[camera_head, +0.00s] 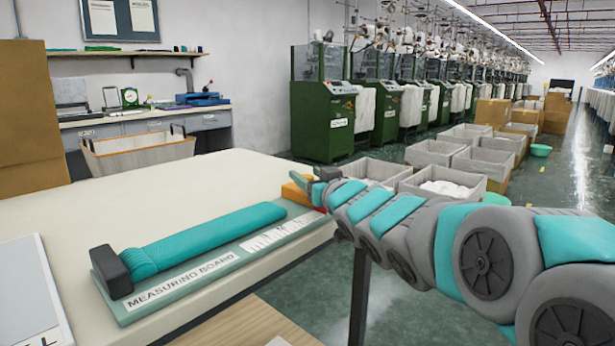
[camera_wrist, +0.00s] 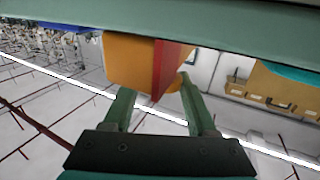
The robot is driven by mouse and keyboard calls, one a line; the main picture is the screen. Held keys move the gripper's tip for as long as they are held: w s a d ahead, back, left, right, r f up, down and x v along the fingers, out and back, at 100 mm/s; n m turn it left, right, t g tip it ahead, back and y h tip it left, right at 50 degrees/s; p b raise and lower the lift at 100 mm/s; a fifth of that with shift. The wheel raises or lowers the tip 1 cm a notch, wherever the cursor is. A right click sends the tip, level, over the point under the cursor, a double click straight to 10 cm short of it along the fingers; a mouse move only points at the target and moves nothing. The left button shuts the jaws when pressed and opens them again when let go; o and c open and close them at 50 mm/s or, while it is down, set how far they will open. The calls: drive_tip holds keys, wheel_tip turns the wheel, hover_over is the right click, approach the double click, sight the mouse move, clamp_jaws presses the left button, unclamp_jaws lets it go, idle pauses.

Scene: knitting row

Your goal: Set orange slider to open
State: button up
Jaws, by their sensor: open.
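The orange slider (camera_head: 293,192) sits at the far right end of the green measuring board (camera_head: 118,302), partly hidden by my gripper. My gripper (camera_head: 308,184) is at the slider. In the wrist view my gripper (camera_wrist: 157,86) is open, one green finger toward each side. The orange slider (camera_wrist: 130,62) with its red strip (camera_wrist: 161,68) shows just past the fingertips. I cannot tell whether a finger touches it.
The board lies near the front edge of a cream table (camera_head: 170,190), whose far part is clear. A white sheet or panel (camera_head: 25,290) is at the left. Grey bins (camera_head: 435,152) and green knitting machines (camera_head: 322,110) stand beyond the table.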

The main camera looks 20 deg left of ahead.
drive_tip(key=shift+o, duration=0.7)
drive_tip(key=shift+s, duration=0.1)
drive_tip(key=shift+b+v, duration=0.35)
drive_tip(key=shift+v, duration=3.45)
